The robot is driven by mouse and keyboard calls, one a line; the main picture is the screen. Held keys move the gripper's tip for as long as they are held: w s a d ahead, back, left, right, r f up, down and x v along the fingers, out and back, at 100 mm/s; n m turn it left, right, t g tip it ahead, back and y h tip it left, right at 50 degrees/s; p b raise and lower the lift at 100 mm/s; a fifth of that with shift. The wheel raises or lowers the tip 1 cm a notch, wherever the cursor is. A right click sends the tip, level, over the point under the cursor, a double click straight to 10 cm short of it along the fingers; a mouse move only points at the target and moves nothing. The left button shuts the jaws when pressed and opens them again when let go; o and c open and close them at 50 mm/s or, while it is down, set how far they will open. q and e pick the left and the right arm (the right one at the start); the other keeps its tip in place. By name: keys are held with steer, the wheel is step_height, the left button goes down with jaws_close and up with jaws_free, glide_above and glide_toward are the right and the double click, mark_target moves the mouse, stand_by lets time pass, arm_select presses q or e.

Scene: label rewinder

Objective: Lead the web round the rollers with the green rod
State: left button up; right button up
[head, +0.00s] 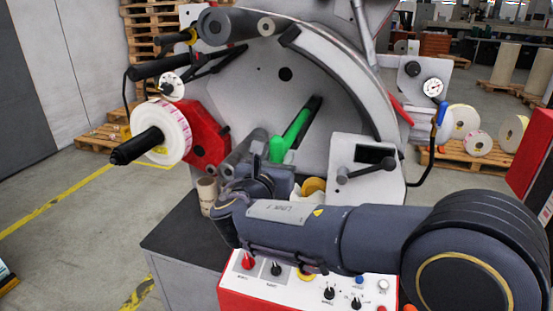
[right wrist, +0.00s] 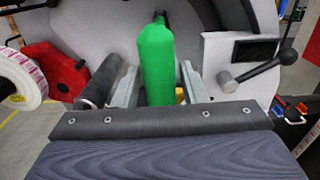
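The green rod (head: 292,133) stands out in front of the machine's grey face plate, tilted up to the right, its far end at a dark slot. In the right wrist view the rod (right wrist: 157,65) lies between the two grey fingers of my right gripper (right wrist: 160,86). A thin dark gap seems to show on its right side, so I cannot tell whether the fingers press on it. In the head view this gripper (head: 275,172) is at the rod's lower end, its fingers largely hidden. The web roll (head: 160,132) sits on a black spindle at left. My left gripper is out of view.
Grey rollers (head: 228,27) sit at the top left and another (head: 245,152) just left of the rod. A red bracket (head: 206,135) is behind the web roll. A box with a black lever (head: 367,165) stands close right. The control panel (head: 290,285) lies below my arm.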

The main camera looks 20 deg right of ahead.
mark_target(275, 143)
jaws_close()
steer(key=shift+r, duration=0.2)
steer(key=shift+r+p, duration=1.35)
steer(key=shift+p, duration=0.05)
steer(key=shift+r, duration=0.1)
steer(key=shift+r+p, duration=0.5)
steer(key=shift+p, duration=0.1)
steer(key=p+v, duration=0.4)
steer(key=v, duration=2.3)
